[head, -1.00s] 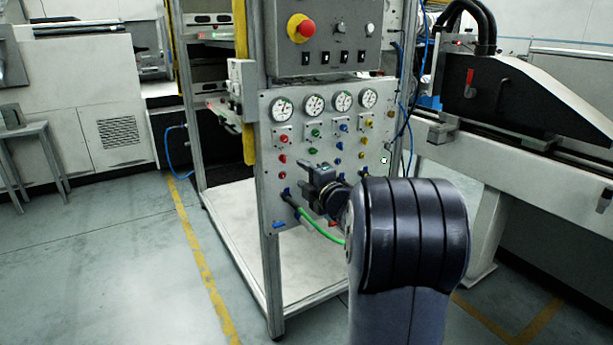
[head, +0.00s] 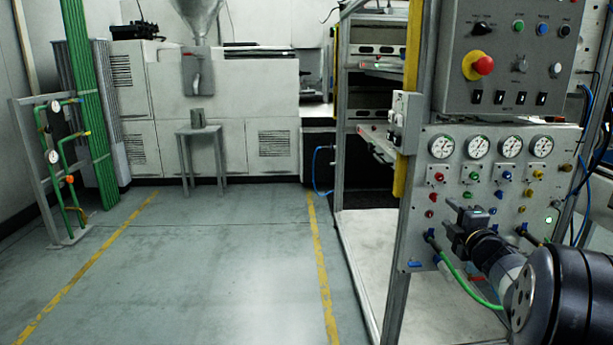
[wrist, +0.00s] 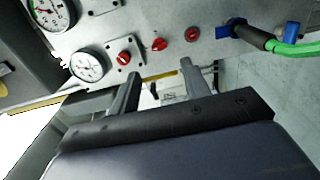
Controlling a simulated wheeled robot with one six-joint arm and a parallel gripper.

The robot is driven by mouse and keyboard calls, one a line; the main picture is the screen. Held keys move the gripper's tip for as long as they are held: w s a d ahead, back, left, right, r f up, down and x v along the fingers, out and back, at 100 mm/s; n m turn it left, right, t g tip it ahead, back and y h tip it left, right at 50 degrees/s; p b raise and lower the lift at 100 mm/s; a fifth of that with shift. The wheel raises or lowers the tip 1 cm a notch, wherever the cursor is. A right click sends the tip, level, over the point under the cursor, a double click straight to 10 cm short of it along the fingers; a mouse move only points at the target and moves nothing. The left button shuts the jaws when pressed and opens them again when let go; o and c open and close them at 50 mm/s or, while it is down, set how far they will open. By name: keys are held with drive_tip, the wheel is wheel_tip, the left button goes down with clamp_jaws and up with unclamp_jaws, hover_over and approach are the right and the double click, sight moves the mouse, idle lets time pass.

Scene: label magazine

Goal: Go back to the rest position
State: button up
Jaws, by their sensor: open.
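My gripper (head: 464,222) is in front of the lower part of the grey gauge panel (head: 420,205) in the head view, with my arm reaching in from the lower right. In the wrist view my gripper (wrist: 160,82) has its two fingers spread apart with nothing between them. The panel also shows at the top of the wrist view (wrist: 185,15), tilted, with gauges, red knobs and a blue fitting with a green hose (wrist: 292,48). Part of the panel's lower right is hidden behind my arm in the head view.
The panel's metal frame (head: 397,290) stands close beside my gripper. A control box with a red emergency button (head: 484,65) sits above. A green hose (head: 462,283) hangs below my gripper. The floor (head: 200,270) on the left is open, with a small table (head: 202,131) at the back.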

sight(434, 199)
drive_tip(key=w, duration=0.8)
drive_tip(key=shift+a+b, duration=0.15)
drive_tip(key=shift+b, duration=0.15)
drive_tip(key=shift+s, duration=0.15)
